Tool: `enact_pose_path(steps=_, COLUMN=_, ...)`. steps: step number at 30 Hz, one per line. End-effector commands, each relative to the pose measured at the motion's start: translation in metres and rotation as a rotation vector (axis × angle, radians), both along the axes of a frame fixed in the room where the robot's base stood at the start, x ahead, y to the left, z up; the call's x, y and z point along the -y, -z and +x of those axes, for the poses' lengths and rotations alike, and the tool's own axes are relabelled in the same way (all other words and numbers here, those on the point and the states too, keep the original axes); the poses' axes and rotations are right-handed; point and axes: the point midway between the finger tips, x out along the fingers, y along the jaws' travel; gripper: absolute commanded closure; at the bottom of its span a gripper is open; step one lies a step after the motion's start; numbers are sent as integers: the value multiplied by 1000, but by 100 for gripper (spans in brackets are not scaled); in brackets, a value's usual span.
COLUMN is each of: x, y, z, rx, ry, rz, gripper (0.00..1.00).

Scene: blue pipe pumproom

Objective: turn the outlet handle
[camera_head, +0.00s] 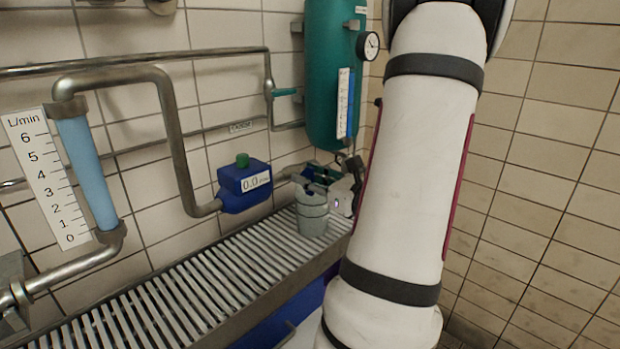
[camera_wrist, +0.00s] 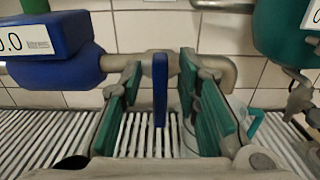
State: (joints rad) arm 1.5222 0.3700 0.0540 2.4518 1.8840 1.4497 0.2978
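A blue lever handle (camera_wrist: 160,90) stands in the middle of the wrist view, on the grey pipe beside the blue meter. My gripper (camera_wrist: 162,105) is open, with one green-padded finger on each side of this handle. A gap shows between the handle and each finger, so I see no contact. In the head view my gripper (camera_head: 325,178) is low at the pipe's right end, partly hidden by my arm, and the blue handle cannot be made out. A teal handle (camera_head: 285,92) sits on the upper pipe; the small label below it is too blurred to read surely.
The blue meter (camera_head: 244,185) reads 0.0 and stands left of my gripper. A green tank (camera_head: 330,75) with a gauge (camera_head: 368,45) hangs above. A slatted metal grate (camera_head: 190,300) runs below. A flow tube (camera_head: 88,172) is at the left. Tiled walls close the corner.

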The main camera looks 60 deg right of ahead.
Motion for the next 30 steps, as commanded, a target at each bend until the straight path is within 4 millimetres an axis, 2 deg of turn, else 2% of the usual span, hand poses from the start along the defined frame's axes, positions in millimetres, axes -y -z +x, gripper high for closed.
enact_pose_path(steps=2, x=0, y=0, z=0, rx=0, ry=0, rz=0, gripper=72)
enact_pose_path(steps=3, x=0, y=0, z=0, rx=0, ry=0, rz=0, gripper=81)
enact_pose_path(steps=6, x=0, y=0, z=0, rx=0, ry=0, rz=0, gripper=100)
enact_pose_path(steps=20, x=-1, y=1, z=0, rx=-12, ry=1, rz=-52, gripper=100)
enact_pose_path(steps=30, x=-4, y=4, z=2, rx=-67, ry=-1, rz=-286, gripper=100)
